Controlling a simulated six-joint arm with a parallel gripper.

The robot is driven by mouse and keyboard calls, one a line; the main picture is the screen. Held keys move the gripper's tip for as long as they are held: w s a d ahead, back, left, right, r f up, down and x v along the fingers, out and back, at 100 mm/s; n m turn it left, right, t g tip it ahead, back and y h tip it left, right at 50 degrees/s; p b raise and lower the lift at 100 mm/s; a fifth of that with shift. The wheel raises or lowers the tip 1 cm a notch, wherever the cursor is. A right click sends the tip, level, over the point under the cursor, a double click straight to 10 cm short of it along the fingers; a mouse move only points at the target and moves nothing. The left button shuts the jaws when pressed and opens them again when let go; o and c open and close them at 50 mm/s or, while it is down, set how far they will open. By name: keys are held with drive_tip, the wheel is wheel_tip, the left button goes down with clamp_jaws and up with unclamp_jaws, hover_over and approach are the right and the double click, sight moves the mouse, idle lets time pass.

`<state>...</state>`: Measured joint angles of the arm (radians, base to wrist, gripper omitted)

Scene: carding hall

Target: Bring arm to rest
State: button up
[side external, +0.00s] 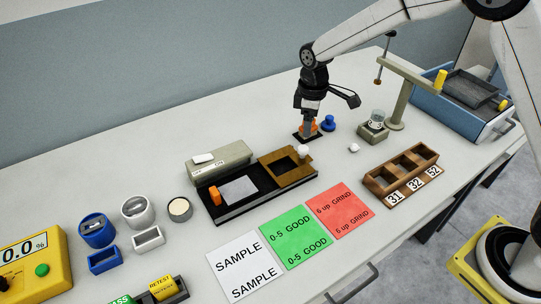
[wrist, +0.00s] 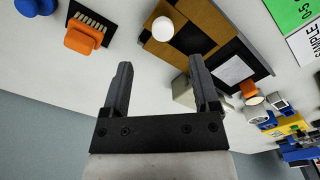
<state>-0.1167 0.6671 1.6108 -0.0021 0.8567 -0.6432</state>
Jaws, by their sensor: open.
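My gripper (side external: 308,120) hangs from the arm over the back middle of the table, fingers pointing down. In the wrist view my gripper (wrist: 160,66) has its two dark fingers spread apart with nothing between them. An orange block with a dark toothed plate (wrist: 83,38) lies beyond the left finger. In the side view this orange block (side external: 315,128) is partly hidden behind the gripper. Whether the fingers touch anything below is hard to tell from the side.
A black tray with a brown frame (side external: 287,162) and white knob stands in front of the gripper. A blue knob (side external: 328,122), a stand with an arm (side external: 397,100) and a wooden box (side external: 401,170) are to the right. Coloured mats (side external: 290,238) lie in front.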

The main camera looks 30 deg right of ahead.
drive_tip(key=s+d+r+m+t, duration=0.1)
drive_tip(key=s+d+m, duration=0.2)
drive_tip(key=s, duration=0.7)
drive_tip(key=s+d+r+m+t, duration=0.1)
drive_tip(key=s+m, duration=0.4)
drive_tip(key=s, duration=0.6)
drive_tip(key=shift+s+d+m+t, duration=0.3)
drive_tip(key=shift+d+m, duration=0.1)
drive_tip(key=shift+d, duration=0.5)
